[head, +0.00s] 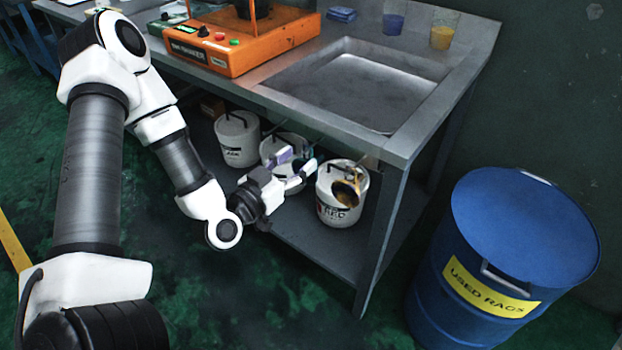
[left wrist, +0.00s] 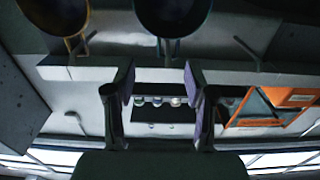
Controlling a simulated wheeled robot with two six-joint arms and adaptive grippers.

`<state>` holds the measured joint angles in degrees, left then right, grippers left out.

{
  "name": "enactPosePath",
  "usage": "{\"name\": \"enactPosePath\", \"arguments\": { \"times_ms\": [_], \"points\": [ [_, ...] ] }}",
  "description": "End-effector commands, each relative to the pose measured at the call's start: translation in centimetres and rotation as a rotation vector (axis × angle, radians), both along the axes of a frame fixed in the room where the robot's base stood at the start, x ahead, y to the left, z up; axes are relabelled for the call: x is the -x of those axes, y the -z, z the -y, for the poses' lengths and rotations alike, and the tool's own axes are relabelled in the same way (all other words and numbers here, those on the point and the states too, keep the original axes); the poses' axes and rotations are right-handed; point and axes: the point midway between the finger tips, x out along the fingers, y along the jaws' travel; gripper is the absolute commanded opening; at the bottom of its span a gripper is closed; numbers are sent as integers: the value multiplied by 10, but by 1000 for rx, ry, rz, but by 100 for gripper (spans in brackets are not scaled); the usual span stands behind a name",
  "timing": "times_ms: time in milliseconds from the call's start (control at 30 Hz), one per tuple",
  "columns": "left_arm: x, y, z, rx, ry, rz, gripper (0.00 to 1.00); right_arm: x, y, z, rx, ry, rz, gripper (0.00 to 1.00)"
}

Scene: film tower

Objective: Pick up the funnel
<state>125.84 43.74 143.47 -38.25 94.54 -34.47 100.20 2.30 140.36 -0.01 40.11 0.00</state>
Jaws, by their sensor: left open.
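Two round, dark-mouthed pieces that look like funnels show at the buckets on the lower shelf. One with a yellow-brown rim (head: 347,191) is at the right bucket, marked RED; it also shows at the top left of the left wrist view (left wrist: 78,44). One with a teal rim shows at the top middle of the left wrist view (left wrist: 172,14), by the middle bucket (head: 272,148). My left gripper (head: 296,165) is open in front of the middle bucket, partly hiding it. In the left wrist view, its jaws (left wrist: 160,78) are apart below the teal-rimmed piece, with nothing gripped visible. My right gripper is not shown.
The bench with a metal sink (head: 350,92) overhangs the shelf. An orange machine (head: 240,48) and two cups stand on top. A left bucket (head: 237,140) shares the shelf. A bench leg (head: 380,245) and a blue rag drum (head: 500,260) stand at the right.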

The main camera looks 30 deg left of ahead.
Motion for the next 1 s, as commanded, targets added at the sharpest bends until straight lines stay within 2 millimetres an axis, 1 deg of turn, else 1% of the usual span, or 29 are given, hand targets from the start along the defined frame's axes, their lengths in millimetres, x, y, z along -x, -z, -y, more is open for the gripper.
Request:
{"name": "enactPosePath", "arguments": {
  "times_ms": [33, 133, 233, 333, 400, 567, 600, 667, 700, 733, 767, 1000],
  "points": [
    [-4, 3, 0, 0, 1, 3, 55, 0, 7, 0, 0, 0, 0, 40],
    [-16, 1, -1, -4, 1, 1, 55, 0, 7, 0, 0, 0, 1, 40],
    [-35, 2, -4, -5, 1, 3, 55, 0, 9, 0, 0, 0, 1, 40],
    [-50, 2, -2, -4, 4, -1, 55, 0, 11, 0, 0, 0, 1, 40],
    [-55, 2, -2, -1, 1, -1, 55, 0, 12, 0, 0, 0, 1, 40],
    [-55, 2, -2, 1, 0, -2, 55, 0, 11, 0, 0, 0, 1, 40],
    [-55, 2, -2, 1, 0, -2, 51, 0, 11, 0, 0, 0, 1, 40],
    [-55, 2, -2, 1, 0, -2, 30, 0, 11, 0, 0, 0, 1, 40],
    [-55, 2, -2, 1, 0, -2, 16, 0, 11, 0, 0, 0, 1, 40],
    [-55, 2, -2, 1, 0, -2, 5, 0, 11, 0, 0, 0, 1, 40],
    [-55, 2, -2, 1, 0, -2, 3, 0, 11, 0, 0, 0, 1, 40],
    [-55, 2, -2, 1, 0, -2, 3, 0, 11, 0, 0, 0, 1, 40]
  ]
}}
